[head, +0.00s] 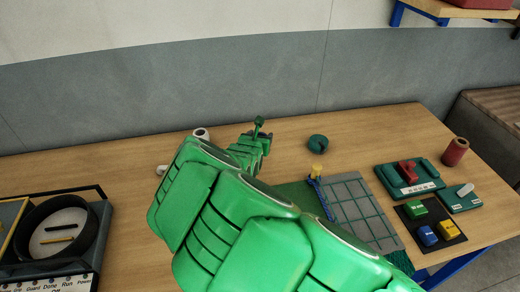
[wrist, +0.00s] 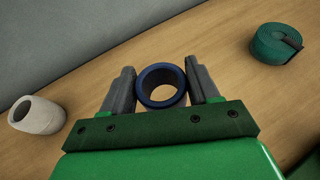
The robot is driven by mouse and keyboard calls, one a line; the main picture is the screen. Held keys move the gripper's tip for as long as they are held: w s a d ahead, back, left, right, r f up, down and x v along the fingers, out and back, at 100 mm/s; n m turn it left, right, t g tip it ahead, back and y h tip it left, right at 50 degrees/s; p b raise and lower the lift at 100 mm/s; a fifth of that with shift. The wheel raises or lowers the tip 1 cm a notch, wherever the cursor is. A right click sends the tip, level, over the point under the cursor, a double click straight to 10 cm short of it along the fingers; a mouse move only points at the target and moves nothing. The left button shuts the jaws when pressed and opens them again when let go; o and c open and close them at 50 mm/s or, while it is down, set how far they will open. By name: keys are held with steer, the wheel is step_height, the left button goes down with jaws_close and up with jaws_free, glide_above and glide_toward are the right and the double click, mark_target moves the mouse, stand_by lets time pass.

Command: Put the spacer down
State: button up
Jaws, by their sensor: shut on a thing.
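The spacer looks to be the dark blue ring (wrist: 161,85), a short hollow tube seen end-on between my fingers in the wrist view. My gripper (wrist: 161,84) is shut on it, one grey finger on each side. Wood shows through its hole. I cannot tell whether it touches the table or hangs above it. In the head view my green arm reaches over the table and my gripper (head: 260,130) is small at the far end; the blue ring cannot be made out there.
A pale tube (wrist: 37,115) lies left of my gripper and a green coiled strap (wrist: 275,43) right of it. The wooden table (head: 120,185) holds a round black dish (head: 88,245) at left, a gridded mat (head: 362,205) and several coloured blocks at right. Bare wood surrounds my gripper.

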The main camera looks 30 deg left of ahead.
steer(key=shift+f, duration=2.55)
steer(key=o, duration=1.1)
steer(key=shift+c, duration=0.2)
steer(key=shift+s+r, duration=0.1)
steer(key=shift+v, duration=3.65)
